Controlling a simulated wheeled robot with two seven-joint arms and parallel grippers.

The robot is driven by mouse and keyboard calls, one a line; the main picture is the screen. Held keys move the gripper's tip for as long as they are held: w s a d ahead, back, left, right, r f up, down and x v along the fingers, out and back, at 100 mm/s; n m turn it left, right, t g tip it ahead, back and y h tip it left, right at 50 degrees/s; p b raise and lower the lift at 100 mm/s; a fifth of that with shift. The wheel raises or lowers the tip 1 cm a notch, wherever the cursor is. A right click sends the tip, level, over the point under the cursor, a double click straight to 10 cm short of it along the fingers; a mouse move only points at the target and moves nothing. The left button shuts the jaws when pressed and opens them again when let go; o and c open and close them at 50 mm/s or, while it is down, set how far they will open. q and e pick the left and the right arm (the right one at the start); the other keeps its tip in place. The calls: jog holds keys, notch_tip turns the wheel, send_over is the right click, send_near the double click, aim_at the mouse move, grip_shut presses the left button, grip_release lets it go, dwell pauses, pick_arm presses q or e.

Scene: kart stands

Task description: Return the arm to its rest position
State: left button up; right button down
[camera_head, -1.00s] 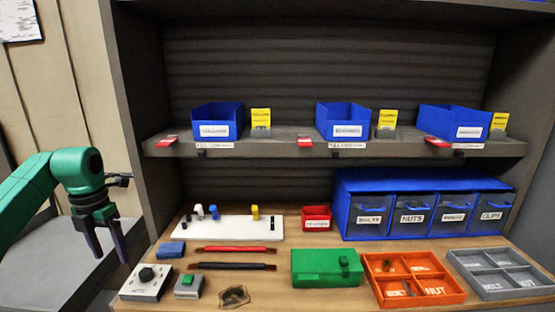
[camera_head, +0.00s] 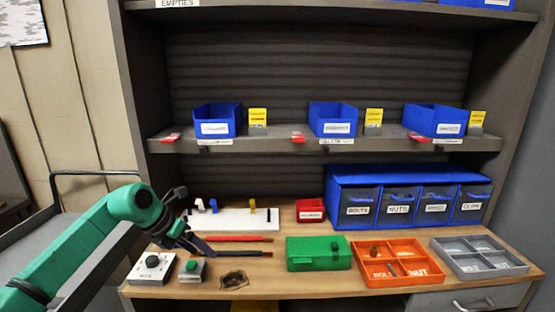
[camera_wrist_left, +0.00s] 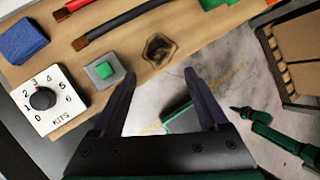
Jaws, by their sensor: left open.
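My left arm, green with a dark gripper (camera_head: 203,246), comes in from the left in the head view. The gripper is over the left front of the bench, near the grey box with a green button (camera_head: 192,270). In the left wrist view the two dark fingers (camera_wrist_left: 160,103) are spread apart with nothing between them. They point toward the bench's front edge, with floor showing below. At the right of the left wrist view a green arm with a dark end (camera_wrist_left: 242,112), which looks like my right one, hangs over the floor; its jaws are too small to judge.
The wooden bench holds a dial box (camera_head: 151,267), a dark brown patch (camera_head: 233,278), a red rod (camera_head: 238,239), a green case (camera_head: 318,254), an orange tray (camera_head: 400,282) and a grey tray (camera_head: 480,270). Blue bins (camera_head: 217,129) stand on the shelf above. Floor is open before the bench.

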pick_arm(q)
jog(key=d+r+t+h, duration=0.2)
jog(key=d+h, duration=0.3)
jog(key=d, duration=0.9)
jog(key=d+r+n+t+h, duration=0.4)
jog(key=r+n+t+h, duration=0.1)
jog(key=r+n+t, duration=0.3)
jog(key=s+a+f+n+t+y, duration=0.1)
jog(key=a+f+n+t+y, duration=0.4)
jog(key=a+n+y, duration=0.95)
jog(key=s+a+f+n+g+y, duration=0.1)
jog(key=s+a+f+n+g, duration=0.15)
jog(key=f+n, duration=0.25)
jog(key=s+a+f+n+g, duration=0.2)
jog(key=s+f+n+g, duration=0.15)
jog(key=f+n, duration=0.25)
jog(key=s+a+f+n+g, duration=0.1)
jog(key=s+f+n+g, duration=0.2)
jog(key=s+f+g, duration=0.55)
jog(key=s+a+f+n+g, duration=0.15)
jog(key=s+f, duration=0.45)
jog(key=s, duration=0.7)
jog(key=s+f, duration=0.2)
jog(key=f, duration=1)
jog(key=s+f, duration=0.2)
jog(key=f, duration=1.1)
jog(key=s+a+f+g, duration=0.2)
jog(key=s+f, duration=1)
jog(key=s, duration=0.3)
